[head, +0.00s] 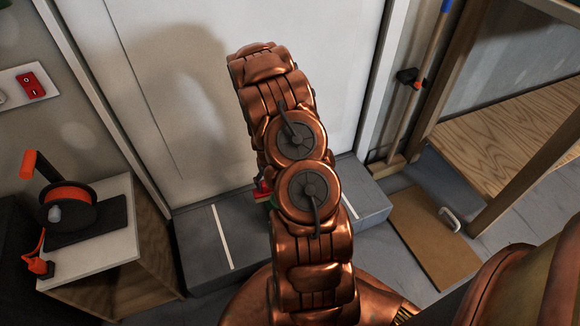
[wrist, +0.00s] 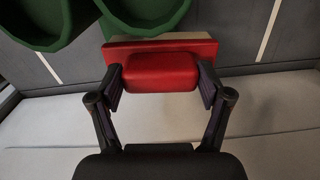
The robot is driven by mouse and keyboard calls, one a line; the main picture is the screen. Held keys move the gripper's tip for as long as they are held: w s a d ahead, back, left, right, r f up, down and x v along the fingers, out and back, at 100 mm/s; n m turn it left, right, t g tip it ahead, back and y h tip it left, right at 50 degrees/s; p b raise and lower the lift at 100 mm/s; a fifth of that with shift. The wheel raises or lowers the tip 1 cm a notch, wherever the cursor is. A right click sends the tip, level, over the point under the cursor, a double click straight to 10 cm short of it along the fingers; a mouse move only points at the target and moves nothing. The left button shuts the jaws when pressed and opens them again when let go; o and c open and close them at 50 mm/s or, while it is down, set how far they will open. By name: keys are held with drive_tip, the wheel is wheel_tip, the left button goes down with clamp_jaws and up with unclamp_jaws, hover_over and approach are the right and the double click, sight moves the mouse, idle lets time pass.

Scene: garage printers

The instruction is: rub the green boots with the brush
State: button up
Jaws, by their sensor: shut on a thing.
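In the wrist view the brush (wrist: 160,72) is a red block with a pale strip along its far edge. My gripper (wrist: 161,80) is shut on it, one finger at each end. The green boots (wrist: 145,12) are at the top of that view, just beyond the brush; a second green opening (wrist: 38,25) is to the left. I cannot tell whether the brush touches them. In the head view my arm hides most of this; only a bit of the red brush (head: 263,187) and a sliver of green (head: 274,202) show.
The boots are over a grey step (head: 200,250) with white lines, before a pale door (head: 190,100). An orange cable reel (head: 67,208) stands on a cabinet (head: 100,250) at left. A brown board (head: 430,240) lies on the floor at right, near a wooden shelf (head: 510,130).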

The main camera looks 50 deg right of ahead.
drive_tip(key=shift+r+p, duration=0.75)
drive_tip(key=shift+r, duration=1.7)
drive_tip(key=shift+w, duration=0.1)
